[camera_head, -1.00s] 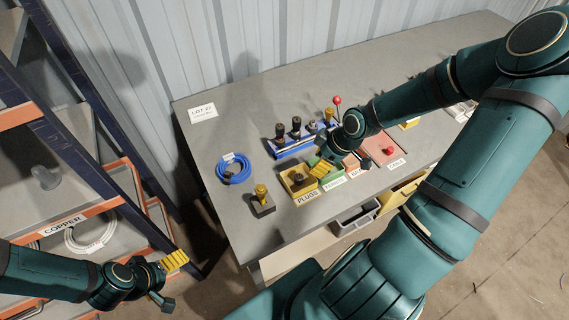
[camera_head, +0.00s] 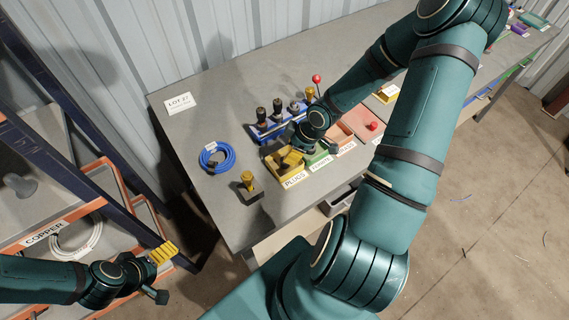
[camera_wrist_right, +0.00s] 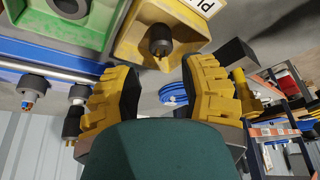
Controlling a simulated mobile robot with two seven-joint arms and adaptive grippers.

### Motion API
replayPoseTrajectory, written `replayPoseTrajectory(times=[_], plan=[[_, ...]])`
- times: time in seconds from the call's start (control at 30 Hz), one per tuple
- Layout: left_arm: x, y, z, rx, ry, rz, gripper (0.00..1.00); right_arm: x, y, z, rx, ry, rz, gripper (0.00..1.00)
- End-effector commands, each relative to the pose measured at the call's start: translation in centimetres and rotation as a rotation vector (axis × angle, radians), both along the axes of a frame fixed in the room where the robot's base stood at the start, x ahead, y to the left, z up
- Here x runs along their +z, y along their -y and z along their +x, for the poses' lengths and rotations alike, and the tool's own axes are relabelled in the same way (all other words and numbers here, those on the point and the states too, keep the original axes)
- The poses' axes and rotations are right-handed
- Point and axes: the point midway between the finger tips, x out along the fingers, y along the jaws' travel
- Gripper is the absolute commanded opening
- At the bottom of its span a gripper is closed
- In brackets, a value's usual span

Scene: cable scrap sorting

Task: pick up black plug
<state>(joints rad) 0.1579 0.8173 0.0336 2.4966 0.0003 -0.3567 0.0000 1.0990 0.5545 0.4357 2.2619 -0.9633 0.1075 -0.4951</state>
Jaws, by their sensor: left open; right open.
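In the right wrist view a black plug (camera_wrist_right: 160,42) lies in the yellow bin (camera_wrist_right: 126,42), beyond the fingertips. My right gripper (camera_wrist_right: 160,80) is open, with nothing between its yellow fingers. In the head view the right gripper (camera_head: 292,158) is over the yellow bin labelled PLUGS (camera_head: 273,166) and hides much of its inside. More black-topped pieces (camera_head: 261,114) stand upright in a blue rack (camera_head: 266,133) behind the bin. My left gripper (camera_head: 163,253) is open and empty at the lower left, away from the table.
A green bin (camera_head: 318,158) and a reddish bin (camera_head: 341,134) stand right of the yellow one. A blue cable coil (camera_head: 217,157) and a yellow-topped dark block (camera_head: 248,190) are to the left. A red-knobbed lever (camera_head: 316,79) rises behind. The shelf (camera_head: 60,225) stands at far left.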

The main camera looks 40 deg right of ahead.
Motion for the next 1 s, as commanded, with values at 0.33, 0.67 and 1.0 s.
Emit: replayPoseTrajectory(times=[0.33, 0.67, 1.0], plan=[[-2.0, 0.0, 0.0, 0.004, 0.001, 0.001, 1.00, -2.8, -0.8, 0.9, 0.005, 0.001, -0.001, 0.42], [-4.0, 0.1, 0.1, 0.004, 0.001, 0.006, 1.00, -5.6, -1.5, 1.8, 0.001, 0.002, 0.000, 0.42], [-3.9, 0.1, 0.1, 0.004, 0.001, 0.006, 1.00, -5.5, -1.5, 1.8, 0.001, 0.002, 0.000, 0.09]])
